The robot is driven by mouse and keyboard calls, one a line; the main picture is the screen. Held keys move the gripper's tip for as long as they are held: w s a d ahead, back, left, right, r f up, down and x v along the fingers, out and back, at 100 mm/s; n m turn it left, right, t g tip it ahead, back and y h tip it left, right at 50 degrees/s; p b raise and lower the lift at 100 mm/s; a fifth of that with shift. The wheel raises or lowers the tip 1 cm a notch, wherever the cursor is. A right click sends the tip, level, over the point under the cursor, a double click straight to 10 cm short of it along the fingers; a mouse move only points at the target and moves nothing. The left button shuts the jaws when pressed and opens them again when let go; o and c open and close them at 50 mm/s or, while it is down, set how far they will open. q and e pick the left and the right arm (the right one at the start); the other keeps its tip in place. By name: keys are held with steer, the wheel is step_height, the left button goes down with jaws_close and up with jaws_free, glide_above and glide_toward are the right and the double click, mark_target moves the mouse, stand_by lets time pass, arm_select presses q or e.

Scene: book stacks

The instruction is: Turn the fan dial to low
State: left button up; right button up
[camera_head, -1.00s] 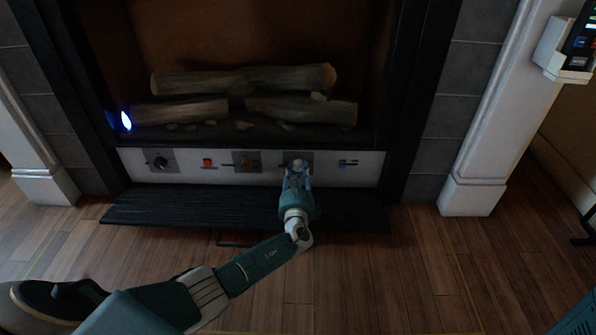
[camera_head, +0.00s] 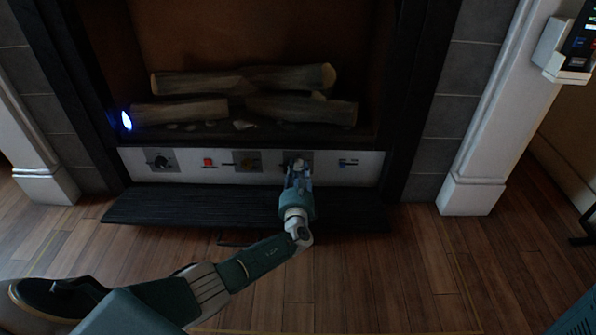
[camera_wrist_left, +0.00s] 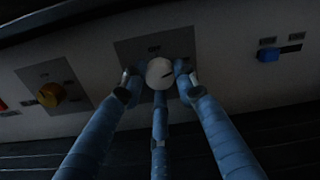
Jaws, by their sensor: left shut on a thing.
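A white round dial (camera_head: 299,164) sits on a dark square plate on the fireplace's pale control panel (camera_head: 225,176). My left gripper (camera_head: 298,172) is shut on this white dial. Its blue fingers (camera_wrist_left: 160,88) surround the dial from both sides and from below. I cannot tell from the lettering whether this is the fan dial. My right gripper is not in view.
On the same panel are a black knob (camera_head: 161,162), a red switch (camera_head: 208,163), a yellow knob (camera_head: 247,164) and a blue switch (camera_head: 344,162). A black hearth ledge (camera_head: 160,207) juts out below. Logs (camera_head: 240,80) lie in the firebox above.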

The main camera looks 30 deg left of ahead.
arm_select(q)
steer(key=o, duration=1.1)
steer(key=shift+o, duration=0.2)
steer(key=shift+s+d, duration=0.25)
steer(key=shift+s, duration=0.2)
steer(key=v, duration=1.1)
